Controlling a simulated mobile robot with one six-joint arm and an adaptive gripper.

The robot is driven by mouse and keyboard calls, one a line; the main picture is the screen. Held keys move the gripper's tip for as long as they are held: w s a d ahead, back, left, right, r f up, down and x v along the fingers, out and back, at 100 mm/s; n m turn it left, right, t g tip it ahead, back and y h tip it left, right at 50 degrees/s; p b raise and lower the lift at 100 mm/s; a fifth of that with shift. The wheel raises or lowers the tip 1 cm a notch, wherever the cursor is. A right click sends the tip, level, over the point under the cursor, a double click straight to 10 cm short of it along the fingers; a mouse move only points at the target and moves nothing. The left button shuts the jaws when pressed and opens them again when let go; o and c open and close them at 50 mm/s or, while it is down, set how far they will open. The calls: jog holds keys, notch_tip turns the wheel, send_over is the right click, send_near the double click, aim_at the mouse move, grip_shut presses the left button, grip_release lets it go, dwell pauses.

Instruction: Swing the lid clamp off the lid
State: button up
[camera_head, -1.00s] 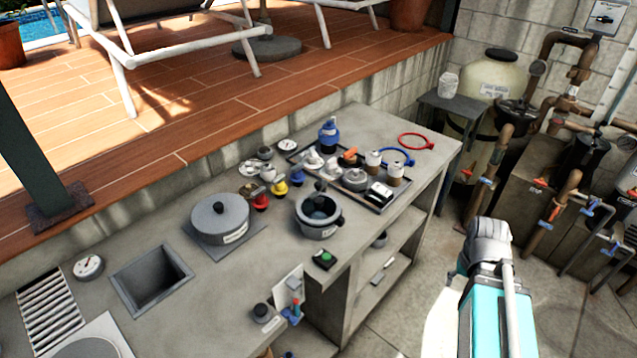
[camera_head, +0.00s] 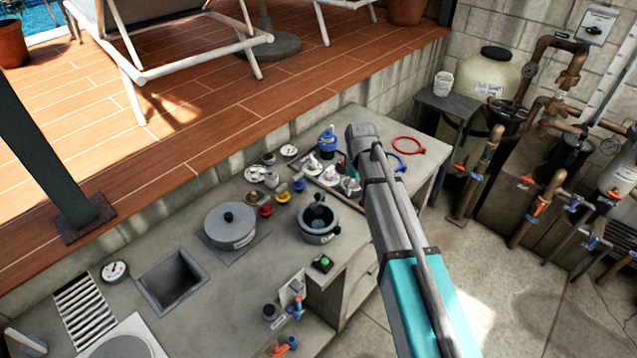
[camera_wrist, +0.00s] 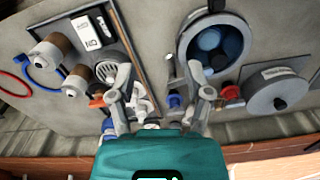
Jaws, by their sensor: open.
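A grey round pot (camera_head: 319,222) stands on the counter, with a dark blue interior or see-through lid and a dark upright piece (camera_head: 317,203) at its far side. That piece may be the lid clamp; I cannot tell for sure. In the wrist view the pot (camera_wrist: 214,50) is at upper right, its dark blue middle visible. My gripper (camera_wrist: 163,88) is open, its fingers spread above the counter between the pot and the tray. Nothing is held.
A lidded grey pan (camera_head: 230,226) stands left of the pot. Small coloured-handled valves (camera_head: 282,194) sit behind it. A tray (camera_wrist: 136,50) holds cups and small parts. A blue bottle (camera_head: 327,141) and a red ring (camera_head: 407,145) are farther back. A sink (camera_head: 171,281) opens at left.

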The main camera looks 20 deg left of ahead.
aim_at(317, 195)
jog(key=w+a+r+n+p, duration=0.1)
jog(key=a+r+n+p, duration=0.2)
jog(key=a, duration=0.9)
notch_tip(317, 195, up, 2)
jog(key=shift+a+r+n+p, duration=0.1)
jog(key=shift+a+n+p, duration=0.2)
jog(key=shift+f, duration=0.2)
notch_tip(317, 195, down, 14)
jog(key=b, duration=1.3)
jog(key=shift+r+b, duration=0.25)
jog(key=shift+b, duration=0.15)
